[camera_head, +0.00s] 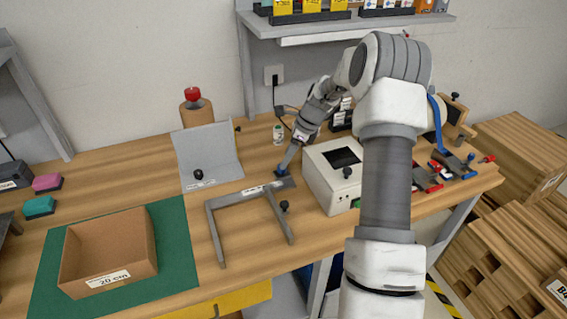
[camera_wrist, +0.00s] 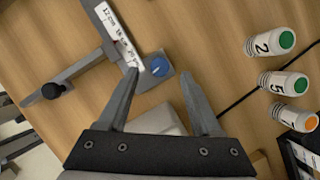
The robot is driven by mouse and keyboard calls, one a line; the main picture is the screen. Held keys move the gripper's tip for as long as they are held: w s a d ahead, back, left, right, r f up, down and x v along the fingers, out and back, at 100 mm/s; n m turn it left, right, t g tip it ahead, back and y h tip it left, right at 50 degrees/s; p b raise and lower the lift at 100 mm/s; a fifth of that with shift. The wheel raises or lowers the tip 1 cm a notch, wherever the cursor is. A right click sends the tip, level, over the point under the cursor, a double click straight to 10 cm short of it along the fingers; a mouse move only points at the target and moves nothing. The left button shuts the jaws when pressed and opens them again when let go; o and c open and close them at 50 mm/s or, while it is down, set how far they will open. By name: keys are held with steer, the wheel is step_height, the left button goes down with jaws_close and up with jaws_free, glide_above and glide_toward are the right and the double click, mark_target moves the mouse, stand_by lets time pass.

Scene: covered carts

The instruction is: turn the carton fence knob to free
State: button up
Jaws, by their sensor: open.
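The carton fence (camera_head: 213,235) is a grey U-shaped frame lying on the wooden bench, with a white scale label. Its blue round knob (camera_wrist: 158,67), with a white mark on top, sits at the fence's end beside the label. In the head view the knob (camera_head: 281,172) is small and partly covered by my gripper (camera_head: 285,164). In the wrist view my gripper (camera_wrist: 159,75) is open, its fingertips either side of the knob, with gaps; contact cannot be told. A black knob (camera_wrist: 53,90) stands on the fence's arm, also in the head view (camera_head: 284,206).
A white box device (camera_head: 318,184) stands close right of my gripper. Numbered bottles (camera_wrist: 270,43) stand to the right in the wrist view. An open carton (camera_head: 80,250) marked 20 cm sits on a green mat (camera_head: 175,275).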

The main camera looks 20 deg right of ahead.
steer(key=shift+x, duration=1.8)
jaws_close()
